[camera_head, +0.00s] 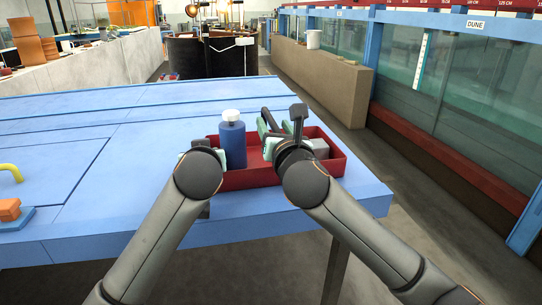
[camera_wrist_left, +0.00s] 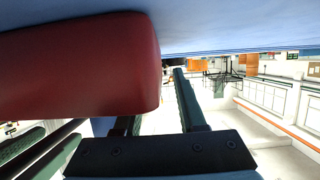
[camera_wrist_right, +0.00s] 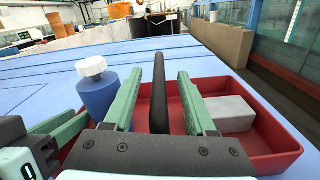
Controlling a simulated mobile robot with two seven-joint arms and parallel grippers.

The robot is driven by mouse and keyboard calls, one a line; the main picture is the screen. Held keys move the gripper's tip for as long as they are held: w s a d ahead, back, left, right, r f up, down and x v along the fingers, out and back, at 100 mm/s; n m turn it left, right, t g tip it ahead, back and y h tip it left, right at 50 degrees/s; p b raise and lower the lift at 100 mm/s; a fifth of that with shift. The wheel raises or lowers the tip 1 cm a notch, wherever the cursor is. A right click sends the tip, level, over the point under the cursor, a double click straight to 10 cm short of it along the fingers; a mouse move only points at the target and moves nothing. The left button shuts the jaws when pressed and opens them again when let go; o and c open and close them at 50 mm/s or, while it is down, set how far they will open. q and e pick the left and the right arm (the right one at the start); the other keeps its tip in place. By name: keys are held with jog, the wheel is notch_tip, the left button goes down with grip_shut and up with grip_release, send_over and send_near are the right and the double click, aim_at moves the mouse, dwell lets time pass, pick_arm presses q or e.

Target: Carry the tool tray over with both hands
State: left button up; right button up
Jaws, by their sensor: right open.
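The red tool tray (camera_head: 335,168) sits on the blue table near its front right edge. It holds a blue bottle (camera_head: 232,148) with a white cap, a grey block (camera_head: 319,149) and a dark bar-like tool (camera_wrist_right: 160,95). My right gripper (camera_wrist_right: 165,95) is open above the tray, with the dark tool showing between its fingers. My left gripper (camera_wrist_left: 150,105) is at the tray's left end. The tray's red wall hides one of its fingers, so its grip on the rim is unclear.
The blue table (camera_head: 100,150) is mostly clear left of the tray. An orange block (camera_head: 9,209) on a blue piece and a yellow handle (camera_head: 12,171) are at the far left. A glass flume (camera_head: 450,90) runs along the right, with a floor gap before it.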

pick_arm(q)
jog(key=shift+w+a+f, duration=0.1)
jog(key=shift+w+f, duration=0.1)
jog(key=shift+w, duration=0.25)
pick_arm(e)
jog(key=shift+w, duration=0.5)
pick_arm(q)
jog(key=shift+c, duration=0.2)
pick_arm(e)
jog(key=shift+c, duration=0.3)
pick_arm(q)
grip_shut()
pick_arm(e)
jog(key=c, duration=0.6)
grip_shut()
pick_arm(q)
jog(key=shift+r, duration=0.25)
pick_arm(e)
jog(key=shift+r, duration=0.2)
